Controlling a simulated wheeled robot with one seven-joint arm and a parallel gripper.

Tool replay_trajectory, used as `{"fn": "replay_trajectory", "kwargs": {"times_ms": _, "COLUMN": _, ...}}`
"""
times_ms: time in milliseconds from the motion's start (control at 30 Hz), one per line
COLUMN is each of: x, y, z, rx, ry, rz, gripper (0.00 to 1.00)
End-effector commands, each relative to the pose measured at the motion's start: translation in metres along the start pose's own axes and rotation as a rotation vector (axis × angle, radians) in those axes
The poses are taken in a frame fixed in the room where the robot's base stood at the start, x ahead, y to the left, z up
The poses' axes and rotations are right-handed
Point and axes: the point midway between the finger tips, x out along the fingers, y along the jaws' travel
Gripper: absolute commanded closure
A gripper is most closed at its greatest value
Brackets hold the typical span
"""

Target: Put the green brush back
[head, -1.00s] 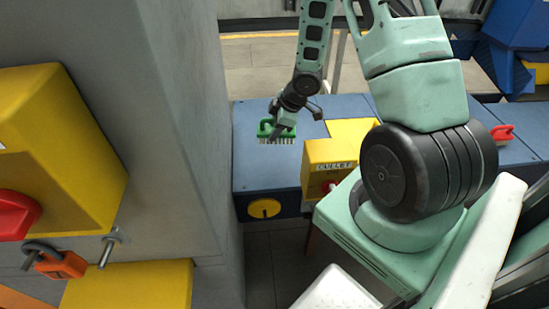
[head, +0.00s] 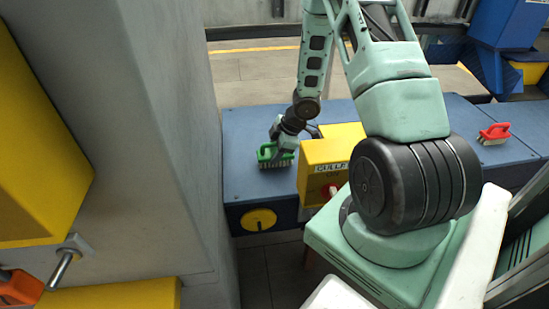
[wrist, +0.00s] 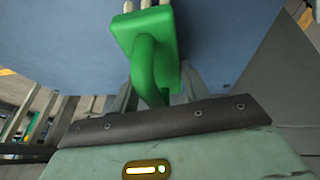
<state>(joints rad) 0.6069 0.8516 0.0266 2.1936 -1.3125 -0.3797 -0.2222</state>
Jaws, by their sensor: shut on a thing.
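The green brush (head: 268,153) is at the left part of the blue bench top (head: 240,185) in the head view, bristles pointing down. I cannot tell whether the bristles touch the surface. My gripper (head: 283,152) is shut on its handle. In the wrist view the brush (wrist: 152,45) fills the top middle, its looped handle between the fingers of my gripper (wrist: 150,98). Part of the handle is hidden by the gripper body.
A yellow box (head: 322,170) with a label stands on the bench right of the brush. A red-handled brush (head: 494,134) lies on the right part of the bench. A grey pillar (head: 150,130) rises at the left.

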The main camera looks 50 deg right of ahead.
Motion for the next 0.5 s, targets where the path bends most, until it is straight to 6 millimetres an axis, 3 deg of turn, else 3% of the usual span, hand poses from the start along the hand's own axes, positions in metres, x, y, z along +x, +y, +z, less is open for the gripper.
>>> {"fn": "replay_trajectory", "kwargs": {"times_ms": 67, "x": 0.0082, "y": -0.0012, "z": 0.0034, "rx": 0.0, "ry": 0.0, "rz": 0.001, "gripper": 0.87}}
{"fn": "replay_trajectory", "kwargs": {"times_ms": 367, "x": 0.0082, "y": -0.0011, "z": 0.0037, "rx": 0.0, "ry": -0.001, "rz": 0.002, "gripper": 0.87}}
{"fn": "replay_trajectory", "kwargs": {"times_ms": 400, "x": 0.0081, "y": -0.0012, "z": 0.0037, "rx": 0.0, "ry": -0.001, "rz": 0.001, "gripper": 0.43}}
{"fn": "replay_trajectory", "kwargs": {"times_ms": 433, "x": 0.0081, "y": -0.0011, "z": 0.0037, "rx": 0.0, "ry": -0.001, "rz": 0.001, "gripper": 0.35}}
{"fn": "replay_trajectory", "kwargs": {"times_ms": 500, "x": 0.008, "y": -0.0012, "z": 0.0036, "rx": 0.0, "ry": -0.001, "rz": 0.001, "gripper": 0.32}}
